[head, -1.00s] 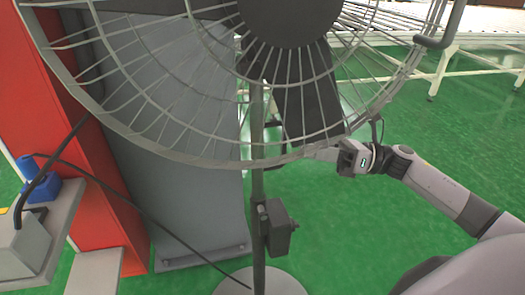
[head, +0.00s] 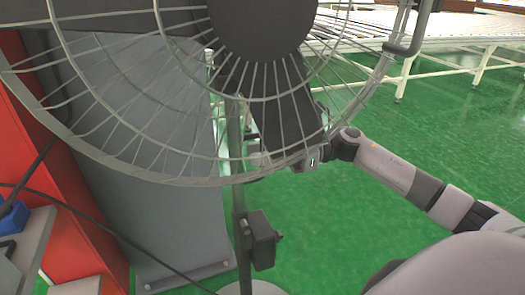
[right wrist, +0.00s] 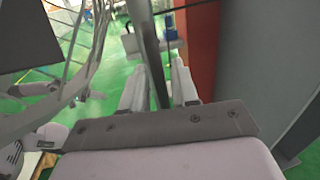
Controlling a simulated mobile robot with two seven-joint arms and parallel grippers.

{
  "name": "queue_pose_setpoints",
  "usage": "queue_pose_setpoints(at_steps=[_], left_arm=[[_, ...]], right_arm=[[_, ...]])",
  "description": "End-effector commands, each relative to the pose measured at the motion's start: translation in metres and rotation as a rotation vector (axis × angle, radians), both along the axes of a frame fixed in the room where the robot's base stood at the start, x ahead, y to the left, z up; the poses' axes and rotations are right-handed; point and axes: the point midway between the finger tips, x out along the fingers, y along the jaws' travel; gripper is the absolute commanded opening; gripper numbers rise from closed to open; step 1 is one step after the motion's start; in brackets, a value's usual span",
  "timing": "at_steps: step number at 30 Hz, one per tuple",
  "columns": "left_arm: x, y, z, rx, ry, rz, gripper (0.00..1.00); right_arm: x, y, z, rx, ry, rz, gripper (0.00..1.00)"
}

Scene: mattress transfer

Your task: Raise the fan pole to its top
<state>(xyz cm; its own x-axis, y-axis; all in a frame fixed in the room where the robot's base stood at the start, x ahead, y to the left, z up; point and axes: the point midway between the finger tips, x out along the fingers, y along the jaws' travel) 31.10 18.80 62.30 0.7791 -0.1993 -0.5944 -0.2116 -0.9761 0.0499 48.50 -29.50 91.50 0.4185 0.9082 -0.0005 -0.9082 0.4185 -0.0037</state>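The fan (head: 262,25) fills the top of the head view, its wire cage cut off by the upper edge. Its grey pole (head: 240,200) runs down below the cage, with a dark clamp box (head: 262,240) on it. My right gripper (head: 258,160) is at pole height just under the fan head, partly hidden behind the cage wires. My left gripper is not in view.
A grey panel (head: 165,170) and a red cabinet (head: 75,235) stand close behind and left of the fan. A black cable (head: 130,245) crosses low toward the pole. A blue object (head: 12,216) sits on a grey stand at far left.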

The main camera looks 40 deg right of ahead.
Motion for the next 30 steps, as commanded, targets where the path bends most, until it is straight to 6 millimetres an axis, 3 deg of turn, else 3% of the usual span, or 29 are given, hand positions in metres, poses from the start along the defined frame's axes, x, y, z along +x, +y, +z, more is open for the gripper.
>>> queue_pose_setpoints(at_steps=[5,8,17,23,30], left_arm=[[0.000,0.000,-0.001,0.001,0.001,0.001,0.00],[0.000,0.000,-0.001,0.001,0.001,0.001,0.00],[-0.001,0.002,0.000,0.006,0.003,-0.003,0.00],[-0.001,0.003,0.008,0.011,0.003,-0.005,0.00],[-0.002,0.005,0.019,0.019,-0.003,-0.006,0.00]], right_arm=[[0.000,0.000,0.000,0.000,0.001,0.000,0.29],[0.000,0.000,0.000,0.000,0.001,0.000,0.00],[0.000,0.000,0.007,0.001,0.000,0.000,0.00],[0.000,-0.001,0.045,0.001,-0.008,-0.002,0.00],[0.000,-0.001,0.109,0.005,-0.012,-0.002,0.00]])
